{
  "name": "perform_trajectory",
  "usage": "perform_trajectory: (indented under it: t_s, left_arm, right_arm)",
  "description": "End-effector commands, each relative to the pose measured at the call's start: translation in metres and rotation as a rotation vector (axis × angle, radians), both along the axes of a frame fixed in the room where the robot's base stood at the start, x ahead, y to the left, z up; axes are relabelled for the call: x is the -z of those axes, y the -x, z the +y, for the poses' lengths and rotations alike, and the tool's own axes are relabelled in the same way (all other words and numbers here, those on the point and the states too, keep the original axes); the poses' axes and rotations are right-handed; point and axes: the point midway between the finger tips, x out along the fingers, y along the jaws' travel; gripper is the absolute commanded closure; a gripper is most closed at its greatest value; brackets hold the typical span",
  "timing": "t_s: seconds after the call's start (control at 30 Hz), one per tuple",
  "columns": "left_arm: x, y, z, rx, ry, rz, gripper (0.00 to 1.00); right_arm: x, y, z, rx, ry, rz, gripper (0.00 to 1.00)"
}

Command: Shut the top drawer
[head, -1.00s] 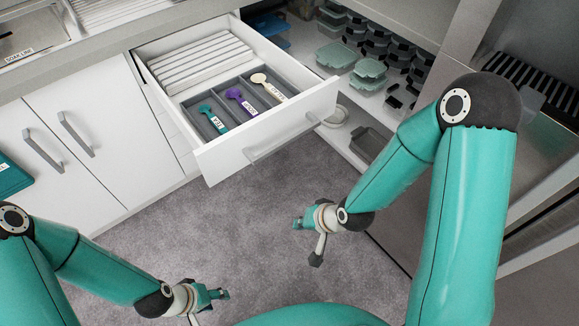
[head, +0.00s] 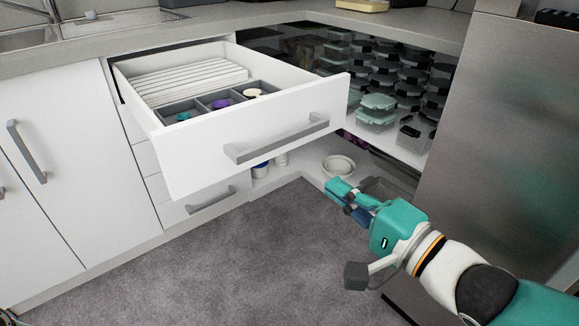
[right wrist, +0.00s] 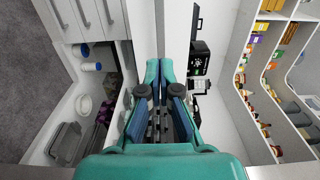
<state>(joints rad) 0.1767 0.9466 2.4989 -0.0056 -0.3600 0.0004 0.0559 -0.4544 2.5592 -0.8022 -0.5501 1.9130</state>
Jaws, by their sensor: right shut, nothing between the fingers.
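The white top drawer (head: 262,144) is pulled well out, with a grey bar handle (head: 277,138) across its front. Inside are a grey divider tray (head: 205,101) with dark green, purple and cream-topped items, and a white ribbed section (head: 190,80) behind it. My right gripper (head: 340,188) is shut and empty, to the right of and below the drawer front, apart from it. Its closed fingers also show in the right wrist view (right wrist: 153,72).
A closed lower drawer handle (head: 210,199) shows beneath. An open corner shelf with stacked containers (head: 378,103) and a white bowl (head: 338,166) lies behind my right gripper. A steel fridge side (head: 500,130) stands right. The grey floor (head: 240,250) in front is clear.

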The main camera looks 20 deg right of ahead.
Motion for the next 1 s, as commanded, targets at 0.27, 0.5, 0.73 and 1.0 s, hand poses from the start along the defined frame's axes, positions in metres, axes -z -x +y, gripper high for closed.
perform_trajectory:
  t_s: [0.27,0.5,0.73,1.0]
  left_arm:
    - [-0.023,0.0,0.0,0.0,0.0,-0.001,0.53]
    - [-0.026,0.0,0.0,0.0,0.0,-0.001,0.53]
    - [-0.017,0.0,0.0,0.0,0.0,0.0,0.53]
    - [-0.013,0.0,0.0,0.0,0.0,0.0,0.53]
  right_arm:
    - [-0.004,-0.024,0.01,-0.002,-0.003,0.007,1.0]
    - [0.003,-0.062,0.025,-0.002,-0.003,-0.002,1.0]
    - [0.003,-0.103,0.039,0.0,-0.002,-0.002,1.0]
    - [0.001,-0.127,0.047,0.004,-0.003,-0.002,1.0]
